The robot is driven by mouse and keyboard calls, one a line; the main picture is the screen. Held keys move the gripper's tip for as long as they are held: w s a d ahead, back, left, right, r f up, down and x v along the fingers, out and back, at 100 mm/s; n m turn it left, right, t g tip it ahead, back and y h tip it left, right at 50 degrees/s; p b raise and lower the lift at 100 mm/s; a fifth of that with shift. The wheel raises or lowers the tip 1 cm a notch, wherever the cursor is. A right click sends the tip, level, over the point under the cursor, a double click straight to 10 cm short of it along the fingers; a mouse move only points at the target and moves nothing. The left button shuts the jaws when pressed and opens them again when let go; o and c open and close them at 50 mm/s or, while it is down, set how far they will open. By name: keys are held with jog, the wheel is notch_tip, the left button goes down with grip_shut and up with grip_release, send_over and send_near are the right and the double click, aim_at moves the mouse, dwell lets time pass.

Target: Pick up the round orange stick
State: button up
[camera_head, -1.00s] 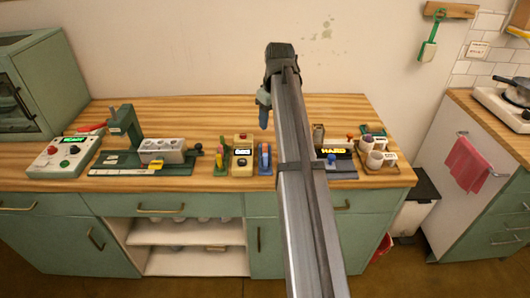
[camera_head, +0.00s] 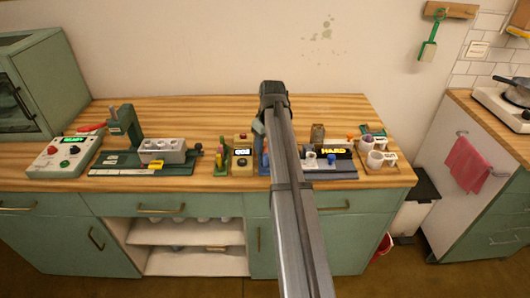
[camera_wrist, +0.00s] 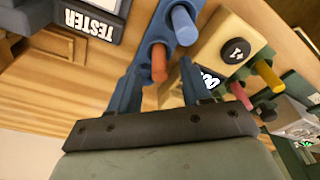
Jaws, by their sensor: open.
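The round orange stick (camera_wrist: 159,62) stands in a blue holder (camera_wrist: 156,28) in the wrist view, beside a blue stick (camera_wrist: 184,26). My gripper (camera_wrist: 164,72) is open, with one blue finger on each side of the orange stick. I cannot tell whether either finger touches it. In the head view my arm hides the orange stick and most of the gripper; only a sliver of the blue holder (camera_head: 262,163) shows left of the arm.
A cream box with a black knob (camera_wrist: 235,50) stands close beside the holder. Past it, a rack holds a yellow stick (camera_wrist: 267,74) and a pink stick (camera_wrist: 240,95). A dark tester (camera_wrist: 92,20) is on the other side. Bare wood lies behind the holders.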

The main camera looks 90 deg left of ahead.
jog(key=shift+a+f, duration=0.1)
jog(key=shift+f, duration=0.85)
jog(key=shift+c, duration=0.3)
grip_shut()
